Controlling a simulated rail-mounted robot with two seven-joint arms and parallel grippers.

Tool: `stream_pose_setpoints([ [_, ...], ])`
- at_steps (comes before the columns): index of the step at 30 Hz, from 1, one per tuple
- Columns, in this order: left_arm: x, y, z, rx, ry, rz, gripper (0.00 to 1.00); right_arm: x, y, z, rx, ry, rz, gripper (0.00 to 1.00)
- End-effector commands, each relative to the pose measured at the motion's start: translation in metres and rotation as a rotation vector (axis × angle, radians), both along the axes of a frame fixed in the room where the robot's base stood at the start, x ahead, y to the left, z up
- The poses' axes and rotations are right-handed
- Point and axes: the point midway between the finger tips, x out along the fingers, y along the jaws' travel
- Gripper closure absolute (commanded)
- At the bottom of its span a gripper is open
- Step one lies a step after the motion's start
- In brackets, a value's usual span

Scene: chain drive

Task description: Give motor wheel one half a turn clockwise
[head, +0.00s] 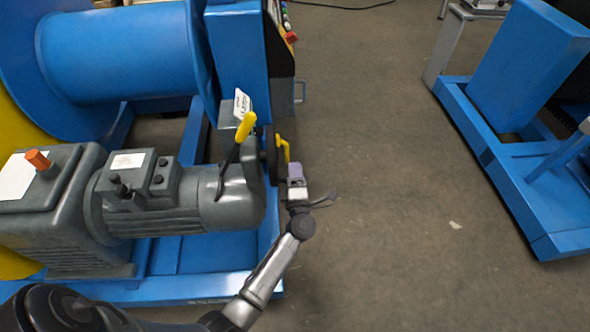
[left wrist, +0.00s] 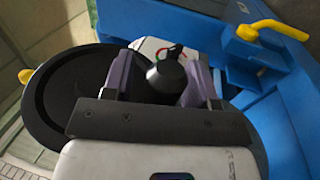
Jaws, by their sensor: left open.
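The motor wheel is a black disc on the end of the grey motor (head: 170,200). It shows nearly edge-on in the head view (head: 271,155) and from close up in the left wrist view (left wrist: 62,100). My left gripper (head: 291,172) is at the wheel's outer face. In the left wrist view its two purple fingers (left wrist: 158,75) stand apart, open, with a black cone-shaped knob (left wrist: 166,76) between them. I cannot tell whether the fingers touch the knob. The gripper body hides the lower part of the wheel. My right gripper is not in view.
A yellow-tipped lever (head: 246,127) rises from the motor. A yellow piece (head: 283,147) sits beside the wheel. A blue frame (head: 215,250) carries the motor. Bare floor (head: 390,170) lies to the right, up to another blue machine (head: 520,70).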

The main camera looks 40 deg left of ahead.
Motion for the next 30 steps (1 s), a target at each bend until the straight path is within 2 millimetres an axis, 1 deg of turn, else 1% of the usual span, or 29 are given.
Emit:
stream_pose_setpoints([
  [9,0.0003,0.0003,0.0004,0.000,0.000,0.000,0.48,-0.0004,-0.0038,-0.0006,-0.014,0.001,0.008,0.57],
  [25,0.0003,0.0002,0.0005,0.001,-0.001,0.000,0.99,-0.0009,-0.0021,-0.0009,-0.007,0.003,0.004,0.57],
  [30,0.0003,0.0003,0.0006,0.001,-0.001,0.000,1.00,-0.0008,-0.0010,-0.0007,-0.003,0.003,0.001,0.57],
])
